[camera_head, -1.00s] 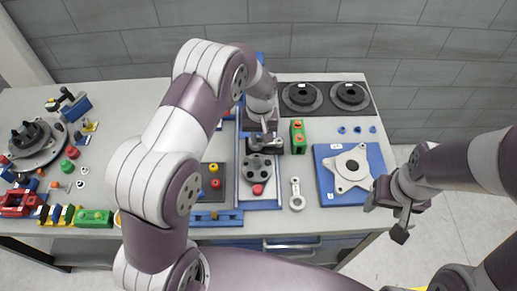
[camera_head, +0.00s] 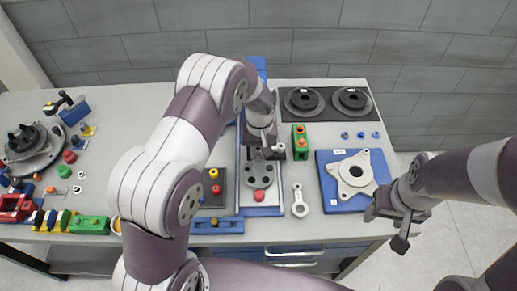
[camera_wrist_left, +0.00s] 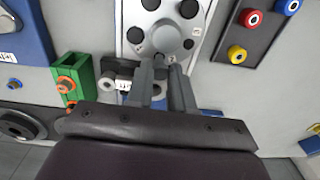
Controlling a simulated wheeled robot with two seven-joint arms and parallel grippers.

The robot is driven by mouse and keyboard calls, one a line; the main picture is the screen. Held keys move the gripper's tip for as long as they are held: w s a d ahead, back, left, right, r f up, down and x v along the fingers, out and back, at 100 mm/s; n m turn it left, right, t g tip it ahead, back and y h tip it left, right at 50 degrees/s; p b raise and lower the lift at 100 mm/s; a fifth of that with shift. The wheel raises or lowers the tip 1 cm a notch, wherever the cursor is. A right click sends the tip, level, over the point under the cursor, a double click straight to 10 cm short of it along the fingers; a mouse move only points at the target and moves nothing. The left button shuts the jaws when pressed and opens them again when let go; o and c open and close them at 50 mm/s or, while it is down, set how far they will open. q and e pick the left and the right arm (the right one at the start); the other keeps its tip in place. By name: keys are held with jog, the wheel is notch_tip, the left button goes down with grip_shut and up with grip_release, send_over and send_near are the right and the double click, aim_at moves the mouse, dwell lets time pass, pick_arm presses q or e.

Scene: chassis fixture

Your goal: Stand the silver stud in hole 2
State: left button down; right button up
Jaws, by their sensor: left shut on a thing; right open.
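My left gripper (camera_head: 261,150) is above the far edge of the grey round plate with dark holes (camera_head: 257,178). In the left wrist view the gripper (camera_wrist_left: 163,66) points at the rim of the same plate (camera_wrist_left: 165,40). Its fingers are shut on a small grey piece, the silver stud (camera_wrist_left: 159,60), mostly hidden between the fingertips. I cannot tell whether the stud's tip touches the plate or is in a hole, and no hole number is readable. My right gripper (camera_head: 392,222) is open and empty, past the table's right front edge.
A green block with orange parts (camera_head: 300,141) stands close right of the left gripper. A dark panel with yellow and red knobs (camera_head: 222,192) lies to the plate's left. A blue board with a silver flange (camera_head: 331,192) and a loose link (camera_head: 299,208) lie to its right.

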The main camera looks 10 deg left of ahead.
pick_arm(q)
jog(key=shift+f, duration=0.3)
jog(key=shift+f, duration=0.1)
jog(key=shift+f+b, duration=0.4)
jog(key=shift+f, duration=0.15)
jog(key=shift+f, duration=0.35)
jog(key=c, duration=1.3)
grip_release()
jog(key=shift+r+p, duration=1)
jog(key=shift+r, duration=0.6)
